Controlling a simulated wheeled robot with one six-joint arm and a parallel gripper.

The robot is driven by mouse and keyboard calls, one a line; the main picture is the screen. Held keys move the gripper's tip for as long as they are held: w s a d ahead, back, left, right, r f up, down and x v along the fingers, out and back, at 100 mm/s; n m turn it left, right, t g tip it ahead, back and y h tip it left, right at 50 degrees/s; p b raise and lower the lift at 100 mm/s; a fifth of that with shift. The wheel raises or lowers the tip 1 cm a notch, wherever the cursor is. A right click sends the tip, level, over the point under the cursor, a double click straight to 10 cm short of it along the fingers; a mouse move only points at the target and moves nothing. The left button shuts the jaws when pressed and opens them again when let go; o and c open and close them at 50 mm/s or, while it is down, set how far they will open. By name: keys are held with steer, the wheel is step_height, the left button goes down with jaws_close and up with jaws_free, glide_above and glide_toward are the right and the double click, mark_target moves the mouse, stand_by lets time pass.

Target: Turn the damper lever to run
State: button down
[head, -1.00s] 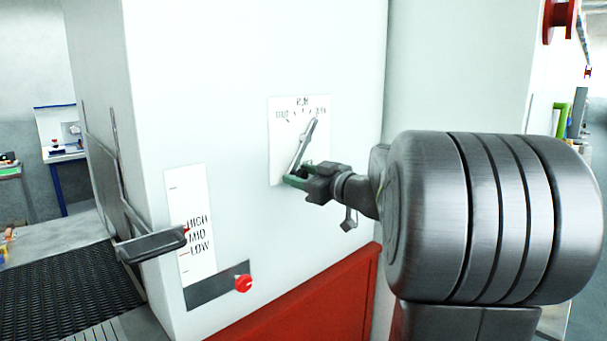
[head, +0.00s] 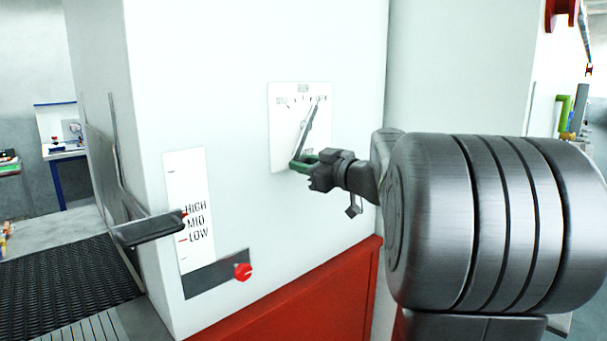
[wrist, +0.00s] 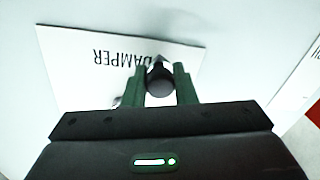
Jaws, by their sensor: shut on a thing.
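The damper lever (head: 309,128) is a slim grey bar on a white dial plate (head: 281,130) on the machine's pale front. It tilts, its upper tip toward the right-hand label, right of the top label RUN. My gripper (head: 302,163) has green fingers and is at the lever's lower end. In the wrist view my gripper (wrist: 160,85) is shut on the lever's dark round knob (wrist: 160,88), one finger on each side. The plate, reading DAMPER upside down there, lies behind the fingers. The lever's bar is mostly hidden in that view.
A HIGH/MID/LOW scale (head: 182,185) with a dark handle (head: 149,230) is to the left. A red knob (head: 243,271) sits on a dark strip below. A black mesh belt (head: 65,280) is at lower left. Room in front of the dial is taken by my arm.

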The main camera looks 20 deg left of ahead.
steer(key=b, duration=0.2)
steer(key=f+n+b, duration=0.1)
steer(key=b, duration=0.1)
steer(key=shift+w+d+f, duration=0.15)
steer(key=shift+w+d, duration=0.05)
steer(key=shift+w, duration=0.2)
steer(key=w+n+b, duration=0.1)
steer(key=n+b, duration=0.1)
steer(key=b, duration=0.3)
steer(key=w+d+n+b, duration=0.1)
steer(key=w+n+b, duration=0.1)
steer(key=b, duration=0.4)
steer(key=shift+d+n, duration=0.1)
steer(key=shift+n, duration=0.2)
steer(key=shift+w+b, duration=0.1)
steer(key=shift+b, duration=0.2)
steer(key=c, duration=1.2)
jaws_free()
steer(key=shift+o, duration=0.2)
steer(key=v, duration=1.4)
steer(key=shift+r+b, duration=0.3)
steer(key=shift+b, duration=0.1)
